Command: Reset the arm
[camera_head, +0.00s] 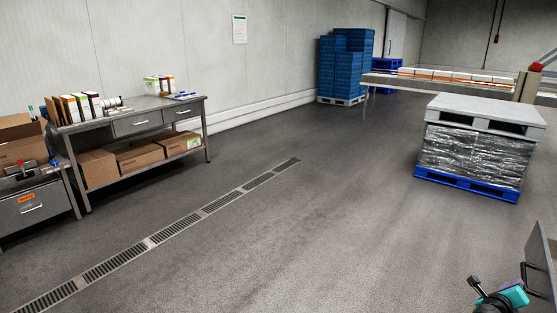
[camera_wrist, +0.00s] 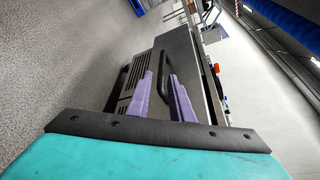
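My gripper (camera_wrist: 166,82) shows in the wrist view as two purple fingers beyond a black bar and a teal housing. The fingers stand apart with a gap between them, and I see no object held in it. A dark curved handle and a grey panel show behind the fingers; I cannot tell their exact distance.
A steel table (camera_head: 150,124) with cartons stands at the left, beside a drawer unit (camera_head: 33,208). A wrapped pallet stack (camera_head: 475,152) stands at the right, near a conveyor (camera_head: 390,83). Blue crates (camera_head: 345,70) stand at the back. The middle floor (camera_head: 300,220) is clear.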

